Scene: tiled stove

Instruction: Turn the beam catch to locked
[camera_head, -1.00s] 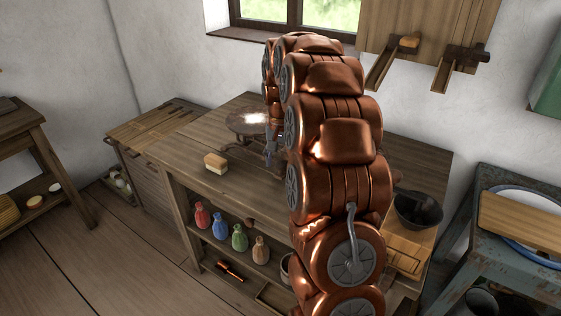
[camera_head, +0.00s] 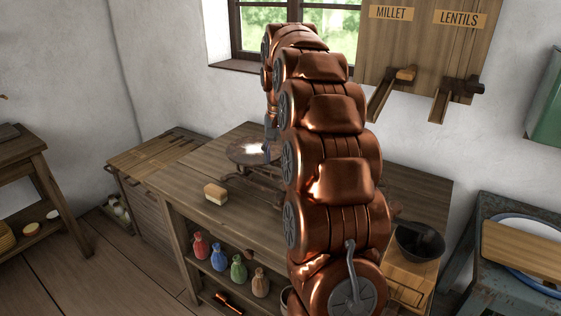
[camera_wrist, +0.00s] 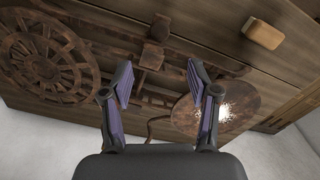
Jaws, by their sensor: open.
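A dark metal balance scale stands on the wooden table (camera_head: 162,178). Its shiny round pan (camera_head: 245,150) shows in the head view, and the rest is mostly behind my arm. In the wrist view the same pan (camera_wrist: 215,112) is at the right, an openwork round plate (camera_wrist: 45,62) is at the left, and the brown beam and frame (camera_wrist: 115,42) run between them. A small block-like part (camera_wrist: 152,55) sits near the middle; I cannot tell whether it is the beam catch. My gripper (camera_wrist: 158,78) is open and empty over the middle of the scale.
A tan block (camera_head: 215,193) lies on the table, left of the scale. A dark bowl (camera_head: 418,241) stands at the right. Several coloured bottles (camera_head: 219,257) fill a shelf below. Two wooden chutes (camera_head: 392,92) hang on the wall board. The table's front left is clear.

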